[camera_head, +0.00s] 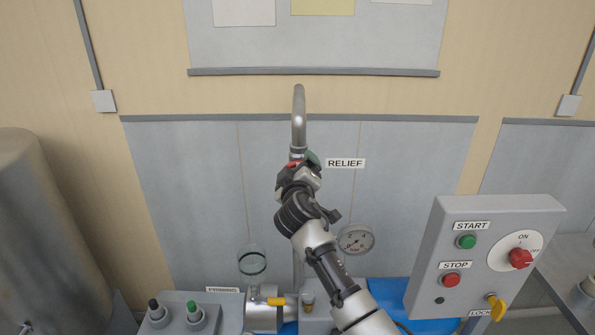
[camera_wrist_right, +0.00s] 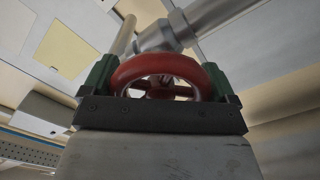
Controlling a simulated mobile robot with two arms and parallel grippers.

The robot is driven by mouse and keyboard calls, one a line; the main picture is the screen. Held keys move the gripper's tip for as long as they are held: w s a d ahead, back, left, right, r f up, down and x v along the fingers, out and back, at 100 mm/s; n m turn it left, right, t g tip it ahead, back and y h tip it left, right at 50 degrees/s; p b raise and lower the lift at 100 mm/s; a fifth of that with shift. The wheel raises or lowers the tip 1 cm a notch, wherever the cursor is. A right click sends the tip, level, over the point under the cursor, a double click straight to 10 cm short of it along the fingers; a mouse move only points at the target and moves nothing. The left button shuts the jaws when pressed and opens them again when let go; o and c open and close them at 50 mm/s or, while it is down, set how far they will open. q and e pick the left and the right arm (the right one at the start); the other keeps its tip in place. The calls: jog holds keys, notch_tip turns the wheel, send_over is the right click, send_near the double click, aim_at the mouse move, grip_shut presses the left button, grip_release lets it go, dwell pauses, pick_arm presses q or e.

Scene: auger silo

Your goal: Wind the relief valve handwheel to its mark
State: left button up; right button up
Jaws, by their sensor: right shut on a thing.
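The red relief valve handwheel (camera_wrist_right: 160,70) fills the middle of the right wrist view, on a grey metal pipe. My right gripper (camera_wrist_right: 160,92) is shut on it, with one green-padded finger at each side of the rim. In the head view my right gripper (camera_head: 303,166) reaches up to the valve below the curved pipe, and only a sliver of red handwheel (camera_head: 294,164) shows. The RELIEF label (camera_head: 345,163) is just right of it. The wheel's mark cannot be made out. My left gripper is not in view.
A pressure gauge (camera_head: 356,240) sits right of my forearm. A grey control box (camera_head: 484,262) with START, STOP and a red rotary switch stands at right. A yellow-handled valve (camera_head: 276,301) is below. A large metal tank (camera_head: 45,235) stands at left.

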jog(key=n, duration=0.3)
jog(key=shift+w+d+p, duration=0.1)
jog(key=shift+d+p, duration=0.05)
jog(key=shift+p, duration=0.2)
jog(key=n+p, duration=0.1)
jog(key=n, duration=0.3)
jog(key=shift+r, duration=0.1)
jog(key=n+p, duration=0.2)
jog(key=n, duration=0.2)
jog(key=shift+r+n, duration=0.15)
jog(key=shift+n, duration=0.15)
jog(key=n+p, duration=0.2)
jog(key=n, duration=0.1)
jog(key=shift+r+n, duration=0.1)
jog(key=shift+n, duration=0.2)
jog(key=n+p, duration=0.1)
jog(key=n, duration=0.1)
jog(key=shift+w+n, duration=0.1)
jog(key=shift+n, duration=0.2)
jog(key=shift+n+p, duration=0.35)
jog(key=shift+n, duration=0.55)
jog(key=n, duration=0.6)
